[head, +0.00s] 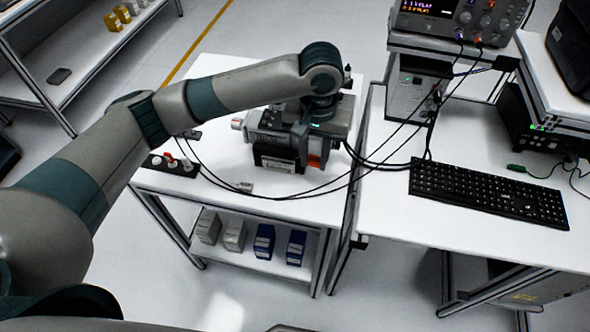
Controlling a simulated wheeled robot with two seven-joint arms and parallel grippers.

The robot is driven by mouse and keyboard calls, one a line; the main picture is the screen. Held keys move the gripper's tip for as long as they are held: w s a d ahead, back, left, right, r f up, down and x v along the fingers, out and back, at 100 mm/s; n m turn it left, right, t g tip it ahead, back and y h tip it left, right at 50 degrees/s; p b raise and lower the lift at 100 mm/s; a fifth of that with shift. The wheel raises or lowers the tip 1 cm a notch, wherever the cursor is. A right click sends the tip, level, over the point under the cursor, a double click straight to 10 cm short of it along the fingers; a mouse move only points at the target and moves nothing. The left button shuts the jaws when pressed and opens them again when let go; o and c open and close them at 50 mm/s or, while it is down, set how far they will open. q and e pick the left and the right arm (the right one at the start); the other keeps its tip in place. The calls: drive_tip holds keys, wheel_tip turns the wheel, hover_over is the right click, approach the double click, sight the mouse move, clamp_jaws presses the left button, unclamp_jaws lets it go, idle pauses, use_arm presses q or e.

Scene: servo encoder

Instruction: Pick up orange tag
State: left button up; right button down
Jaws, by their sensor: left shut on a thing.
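The orange tag (314,161) shows as a small orange patch at the right front of the servo unit (278,160) on the white table, partly hidden. My left arm reaches in from the left and bends down over the unit. My left gripper (312,148) is at the tag, pointing down, and is shut on it. The gripper and wrist cover part of the unit, and the fingertips are hard to make out. I cannot tell whether the tag still touches the unit. My right gripper is not in view.
Black cables run across the table (225,205) to a bench instrument (460,18) at the upper right. A black keyboard (488,192) lies on the right table. A dark block with knobs (172,165) sits left of the unit. Small boxes (264,243) stand on the lower shelf.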

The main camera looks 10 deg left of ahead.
use_arm(q)
drive_tip(key=shift+w+d+r, duration=0.25)
drive_tip(key=shift+d+r, duration=0.15)
drive_tip(key=shift+d, duration=0.25)
drive_tip(key=shift+s+a, duration=0.1)
drive_tip(key=shift+a, duration=0.45)
drive_tip(key=s+a+b, duration=0.1)
drive_tip(key=s+a, duration=0.3)
drive_tip(key=a, duration=0.3)
drive_tip(key=s+a+r+n+b, duration=0.1)
drive_tip(key=s+a, duration=0.3)
drive_tip(key=a, duration=0.4)
drive_tip(key=shift+a+r+b, duration=0.2)
drive_tip(key=shift+r+b, duration=0.05)
drive_tip(key=shift+b, duration=0.3)
drive_tip(key=shift+a, duration=0.15)
